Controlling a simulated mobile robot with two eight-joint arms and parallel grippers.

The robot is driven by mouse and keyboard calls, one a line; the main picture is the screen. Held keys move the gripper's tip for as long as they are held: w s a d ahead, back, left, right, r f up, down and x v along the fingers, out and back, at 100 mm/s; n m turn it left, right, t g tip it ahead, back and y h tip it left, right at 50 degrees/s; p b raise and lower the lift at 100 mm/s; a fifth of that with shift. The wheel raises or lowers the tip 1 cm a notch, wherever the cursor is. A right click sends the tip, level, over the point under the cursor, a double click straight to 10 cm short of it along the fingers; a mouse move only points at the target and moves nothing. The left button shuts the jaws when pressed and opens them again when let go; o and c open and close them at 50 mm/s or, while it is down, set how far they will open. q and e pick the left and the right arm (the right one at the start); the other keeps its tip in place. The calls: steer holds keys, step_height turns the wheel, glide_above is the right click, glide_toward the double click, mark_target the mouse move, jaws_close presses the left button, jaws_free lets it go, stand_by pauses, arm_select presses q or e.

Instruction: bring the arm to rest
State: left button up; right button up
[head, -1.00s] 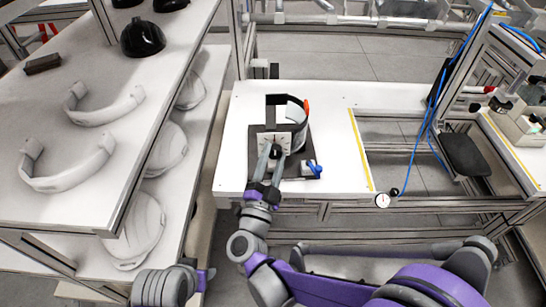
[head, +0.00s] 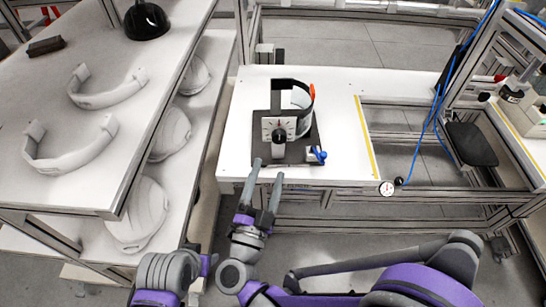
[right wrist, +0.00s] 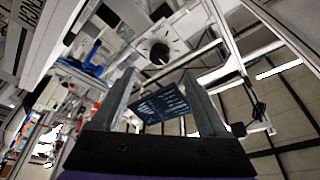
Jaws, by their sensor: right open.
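My right gripper (head: 268,170) is open and empty. Its two fingers are apart, pointing at the front edge of the white table (head: 240,130). In the right wrist view the same gripper (right wrist: 159,77) shows its spread fingers with nothing between them touching. A fixture with a pale dial plate and dark round knob (head: 279,135) stands on a dark base on the table, just beyond the fingertips. A dark curved band with an orange tip (head: 311,92) rises behind the plate. Part of my left arm shows at lower left, but its gripper cannot be made out.
A shelf rack at left holds white curved bands (head: 108,90) on top, a black helmet shell (head: 146,20) and white shells (head: 140,215) below. A blue-handled clamp (head: 317,154) sits at the base's right corner. A gauge (head: 387,188) hangs at the table's front edge.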

steer(key=shift+v, duration=1)
